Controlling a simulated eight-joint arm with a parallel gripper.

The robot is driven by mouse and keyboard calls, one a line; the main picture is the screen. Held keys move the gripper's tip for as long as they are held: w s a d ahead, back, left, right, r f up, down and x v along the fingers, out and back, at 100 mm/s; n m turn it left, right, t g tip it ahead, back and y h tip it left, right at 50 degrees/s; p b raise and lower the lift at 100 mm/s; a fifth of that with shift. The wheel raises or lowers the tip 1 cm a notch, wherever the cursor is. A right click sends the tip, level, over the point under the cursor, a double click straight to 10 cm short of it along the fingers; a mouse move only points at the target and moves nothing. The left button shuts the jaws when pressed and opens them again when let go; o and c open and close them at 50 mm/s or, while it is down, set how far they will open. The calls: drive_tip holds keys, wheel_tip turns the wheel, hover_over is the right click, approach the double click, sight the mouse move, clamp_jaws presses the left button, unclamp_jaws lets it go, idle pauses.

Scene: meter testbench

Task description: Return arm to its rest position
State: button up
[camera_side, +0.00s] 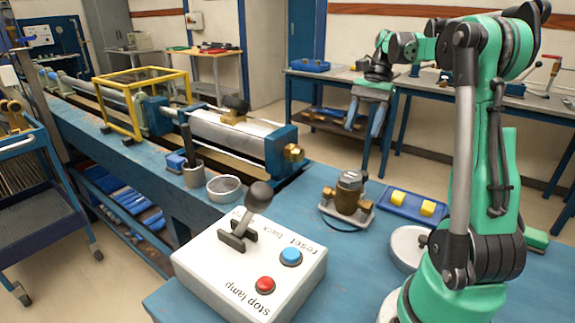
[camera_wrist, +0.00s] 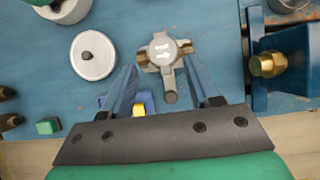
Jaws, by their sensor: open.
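My gripper (camera_side: 366,115) is raised in the air above the blue bench, pointing down, with its two blue fingers apart and nothing between them. The fingers also show in the wrist view (camera_wrist: 165,88), spread on either side. A brass and grey water meter (camera_side: 349,194) stands on the bench below my gripper. In the wrist view the meter (camera_wrist: 163,50) lies beyond the fingertips, between their lines, apart from them.
A white control box (camera_side: 250,262) with a lever and blue and red buttons stands at the front. The bench clamp with a brass nozzle (camera_side: 293,153) is left of the meter. A blue tray with yellow blocks (camera_side: 412,206) and a round white dish (camera_side: 408,246) are at right.

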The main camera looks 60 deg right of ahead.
drive_tip(key=shift+d+r, duration=0.2)
drive_tip(key=shift+r, duration=0.2)
drive_tip(key=shift+f, duration=0.1)
drive_tip(key=x, duration=0.5)
drive_tip(key=shift+a+f, duration=0.2)
drive_tip(key=shift+a, duration=0.1)
drive_tip(key=shift+a+r+h, duration=0.15)
drive_tip(key=shift+a+h, duration=0.05)
drive_tip(key=shift+h, duration=0.3)
